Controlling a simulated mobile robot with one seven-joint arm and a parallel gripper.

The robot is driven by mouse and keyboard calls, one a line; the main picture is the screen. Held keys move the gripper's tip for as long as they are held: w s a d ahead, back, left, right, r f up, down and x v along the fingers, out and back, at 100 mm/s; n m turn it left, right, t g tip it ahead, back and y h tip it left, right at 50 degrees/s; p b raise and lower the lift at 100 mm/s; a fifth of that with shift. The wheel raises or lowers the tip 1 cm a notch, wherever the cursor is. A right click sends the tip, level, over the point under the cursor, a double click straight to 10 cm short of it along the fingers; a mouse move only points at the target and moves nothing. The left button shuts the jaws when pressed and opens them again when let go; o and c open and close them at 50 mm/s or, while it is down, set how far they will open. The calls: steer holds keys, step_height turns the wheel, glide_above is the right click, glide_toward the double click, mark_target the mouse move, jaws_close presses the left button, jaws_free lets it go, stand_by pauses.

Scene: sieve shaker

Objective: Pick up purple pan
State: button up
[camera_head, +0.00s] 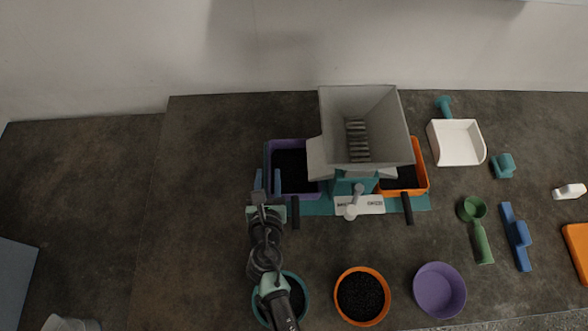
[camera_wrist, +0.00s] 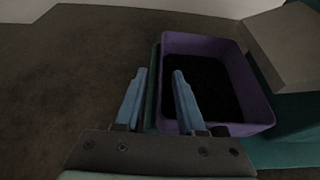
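The purple pan (camera_head: 309,189) is a square container holding dark granules, set at the left side of the grey sieve shaker (camera_head: 329,125). It also shows in the wrist view (camera_wrist: 248,88), right of centre. My gripper (camera_head: 267,180) is at the pan's left side. In the wrist view my gripper (camera_wrist: 160,80) has its two blue fingers apart, with nothing clearly held. The right finger overlaps the pan's left part, and the left finger is outside it. A teal edge along the pan shows between them. I cannot tell whether either finger touches the pan.
An orange pan (camera_head: 421,184) with dark granules sits at the shaker's right. Teal, orange (camera_head: 340,309) and purple (camera_head: 439,291) bowls stand in front. A white scoop (camera_head: 458,144), green scoop (camera_head: 481,240) and blue tool (camera_head: 516,237) lie to the right. The table's left is clear.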

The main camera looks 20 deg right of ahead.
steer(key=shift+x, duration=0.85)
steer(key=shift+s, duration=0.1)
steer(key=shift+c, duration=0.3)
jaws_close()
stand_by(0.4)
